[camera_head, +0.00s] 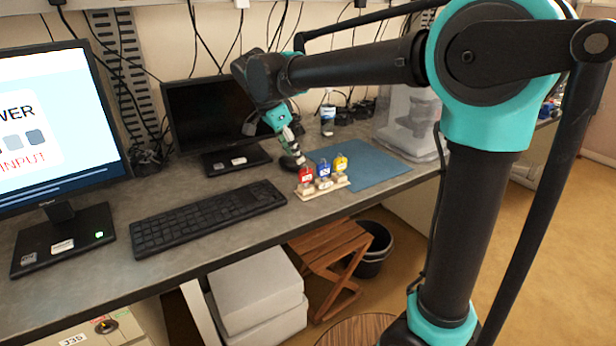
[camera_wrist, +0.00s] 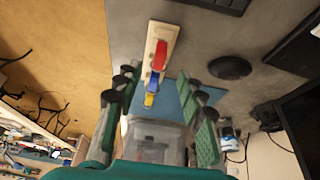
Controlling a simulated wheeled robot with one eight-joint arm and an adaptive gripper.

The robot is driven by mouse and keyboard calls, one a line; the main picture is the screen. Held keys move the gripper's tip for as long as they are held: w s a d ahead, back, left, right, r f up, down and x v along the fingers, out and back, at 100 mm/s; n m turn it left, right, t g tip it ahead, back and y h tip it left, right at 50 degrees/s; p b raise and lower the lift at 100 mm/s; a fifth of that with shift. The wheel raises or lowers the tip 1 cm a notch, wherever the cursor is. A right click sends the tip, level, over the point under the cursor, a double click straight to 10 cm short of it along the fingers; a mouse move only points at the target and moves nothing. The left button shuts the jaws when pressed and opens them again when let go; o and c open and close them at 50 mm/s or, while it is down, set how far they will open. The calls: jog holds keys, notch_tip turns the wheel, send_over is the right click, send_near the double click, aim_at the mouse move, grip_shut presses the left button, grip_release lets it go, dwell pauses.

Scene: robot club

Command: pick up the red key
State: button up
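The red key (camera_head: 305,175) stands upright at the left end of a small wooden holder (camera_head: 326,188) on the desk. A blue key (camera_head: 323,169) and a yellow key (camera_head: 341,163) stand beside it to the right. My gripper (camera_head: 297,159) is above the desk, just behind and left of the red key. In the wrist view, my gripper (camera_wrist: 159,82) is open, with its fingers wide apart and nothing held. The red key (camera_wrist: 161,54) shows beyond the fingertips there, apart from them. The blue key (camera_wrist: 154,78) and yellow key (camera_wrist: 149,100) appear below it.
A black keyboard (camera_head: 208,217) lies left of the holder. A blue mat (camera_head: 372,166) lies behind and right of it. A clear plastic bin (camera_head: 408,122) stands farther right. A dark monitor (camera_head: 210,112) and a bottle (camera_head: 328,119) stand behind. A wooden stool (camera_head: 328,250) is below.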

aim_at(302, 170)
jog(key=x, duration=1.1)
jog(key=shift+c, duration=0.3)
grip_shut()
